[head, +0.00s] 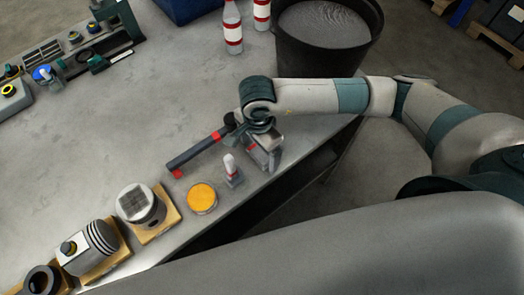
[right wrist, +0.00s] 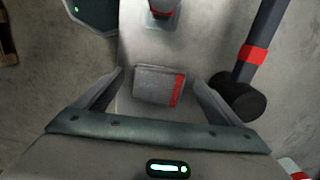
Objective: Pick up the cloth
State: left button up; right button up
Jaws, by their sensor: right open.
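The cloth (right wrist: 158,86) is a small grey folded pad with a red stripe along its right side. It lies flat on the grey table (head: 130,110), near the front edge. In the head view it is mostly hidden under my right gripper (head: 258,143). In the right wrist view my right gripper (right wrist: 157,95) is open, with one finger on each side of the cloth. I cannot tell how high the fingertips are above the table. My left gripper is not in view.
A mallet (head: 195,154) with a dark handle and red bands lies close beside the cloth; its black head (right wrist: 238,97) is near one finger. A white-topped tool (head: 231,170), an orange-topped tin (head: 202,198) and a piston (head: 140,205) stand nearby. A black bucket (head: 290,62) stands behind.

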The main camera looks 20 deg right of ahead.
aim_at(260, 153)
jog(key=c, duration=1.2)
jog(key=shift+o, duration=0.2)
jog(key=shift+r, duration=0.1)
jog(key=shift+r+b, duration=0.7)
jog(key=shift+r, duration=0.05)
notch_tip(260, 153, up, 2)
jog(key=shift+d+r+b, duration=0.15)
jog(key=shift+b, duration=0.7)
jog(key=s+d+r, duration=0.6)
jog(key=d+r, duration=0.1)
jog(key=d, duration=0.2)
jog(key=shift+s+d+p, duration=0.15)
jog(key=shift+s+p, duration=0.2)
